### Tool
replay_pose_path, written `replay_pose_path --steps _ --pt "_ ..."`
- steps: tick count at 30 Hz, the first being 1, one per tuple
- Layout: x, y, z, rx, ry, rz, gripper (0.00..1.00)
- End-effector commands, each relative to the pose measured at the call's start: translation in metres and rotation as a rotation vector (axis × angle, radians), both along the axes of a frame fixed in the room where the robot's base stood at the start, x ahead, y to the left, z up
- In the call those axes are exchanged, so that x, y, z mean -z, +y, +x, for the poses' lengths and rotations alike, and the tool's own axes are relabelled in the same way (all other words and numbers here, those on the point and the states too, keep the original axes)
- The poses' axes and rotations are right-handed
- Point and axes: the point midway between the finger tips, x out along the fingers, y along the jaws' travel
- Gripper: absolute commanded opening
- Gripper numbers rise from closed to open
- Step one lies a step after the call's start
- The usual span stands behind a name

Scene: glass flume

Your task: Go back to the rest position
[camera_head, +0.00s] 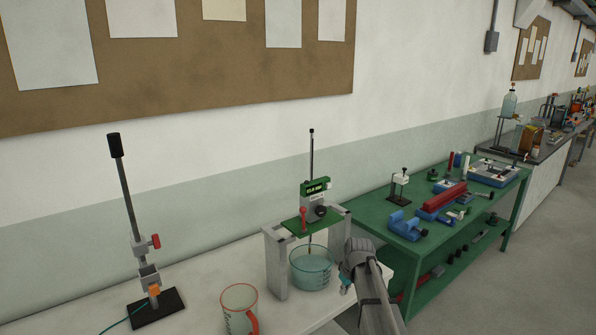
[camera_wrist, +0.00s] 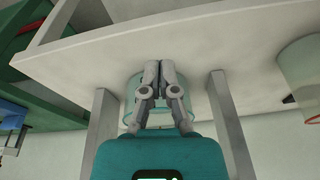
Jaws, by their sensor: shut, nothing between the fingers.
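My gripper (camera_wrist: 159,72) shows in the wrist view, with its two grey fingers together, shut and empty. A clear glass dish (camera_wrist: 131,112) shows behind the fingers, between the grey legs of a stand (camera_wrist: 219,100). In the head view my grey arm rises at the lower middle, in front of the bench's right end. My fingers cannot be made out there. The glass dish (camera_head: 311,268) stands under the stand's green plate (camera_head: 309,222), just left of my arm. Whether my gripper touches anything there cannot be told.
A glass beaker with a red handle (camera_head: 239,308) and a black-based rod stand (camera_head: 155,307) are further left on the white bench (camera_head: 205,283). A green table (camera_head: 377,226) with tools stands to the right.

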Motion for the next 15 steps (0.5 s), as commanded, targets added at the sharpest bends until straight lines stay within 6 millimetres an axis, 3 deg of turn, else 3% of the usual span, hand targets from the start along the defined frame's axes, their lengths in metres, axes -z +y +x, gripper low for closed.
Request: replay_pose_path --steps 1,9,12,15 --pt "0.001 -0.001 -0.034 0.040 0.022 -0.006 0.00" --pt "0.004 -0.007 -0.162 0.303 0.141 -0.050 0.00" --pt "0.004 -0.010 -0.196 0.381 0.170 -0.067 0.00" --pt "0.004 -0.012 -0.218 0.437 0.190 -0.080 0.00"
